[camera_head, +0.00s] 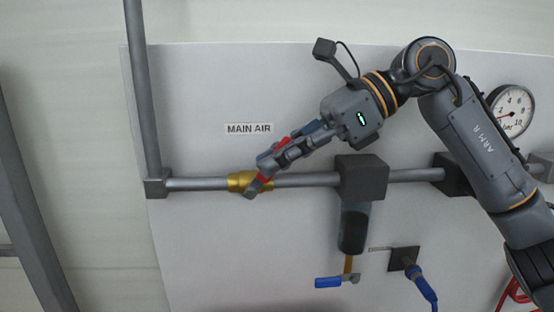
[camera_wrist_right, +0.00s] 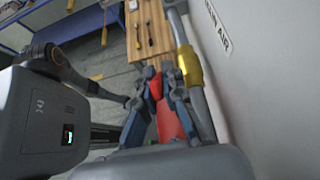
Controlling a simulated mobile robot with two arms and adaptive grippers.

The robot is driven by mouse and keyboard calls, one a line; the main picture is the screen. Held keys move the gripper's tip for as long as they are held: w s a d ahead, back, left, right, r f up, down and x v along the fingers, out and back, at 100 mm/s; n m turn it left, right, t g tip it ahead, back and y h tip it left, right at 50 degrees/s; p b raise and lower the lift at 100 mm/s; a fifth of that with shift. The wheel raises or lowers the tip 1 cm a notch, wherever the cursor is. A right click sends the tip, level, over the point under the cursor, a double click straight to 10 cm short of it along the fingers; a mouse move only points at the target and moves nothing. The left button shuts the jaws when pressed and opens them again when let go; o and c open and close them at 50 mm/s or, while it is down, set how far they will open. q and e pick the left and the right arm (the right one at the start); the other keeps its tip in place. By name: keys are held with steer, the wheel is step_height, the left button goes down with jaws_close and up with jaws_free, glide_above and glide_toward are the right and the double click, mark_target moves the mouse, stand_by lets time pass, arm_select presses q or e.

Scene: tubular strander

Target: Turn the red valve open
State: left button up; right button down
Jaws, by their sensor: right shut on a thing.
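The red valve handle (camera_head: 262,179) is mostly hidden by my fingers in the head view. Its red shows in small patches by the brass valve body (camera_head: 238,181), which sits on the grey horizontal pipe under the "MAIN AIR" label. My right gripper (camera_head: 267,168) comes in from the upper right and is shut on the handle, slanted across the pipe. In the right wrist view the red handle (camera_wrist_right: 166,118) lies between the two fingers (camera_wrist_right: 160,82), with the brass body (camera_wrist_right: 189,66) just beside them.
A dark block with a filter bowl (camera_head: 353,228) and a blue-handled valve (camera_head: 328,282) hangs from the pipe. A gauge (camera_head: 511,110) is at the right. A blue hose (camera_head: 425,288) hangs below. The wrist view shows a wooden bench (camera_wrist_right: 149,32) with tools.

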steer(key=shift+r, duration=0.15)
steer(key=c, duration=1.4)
jaws_free()
steer(key=shift+c, duration=0.2)
steer(key=shift+d, duration=0.1)
steer(key=v, duration=1.2)
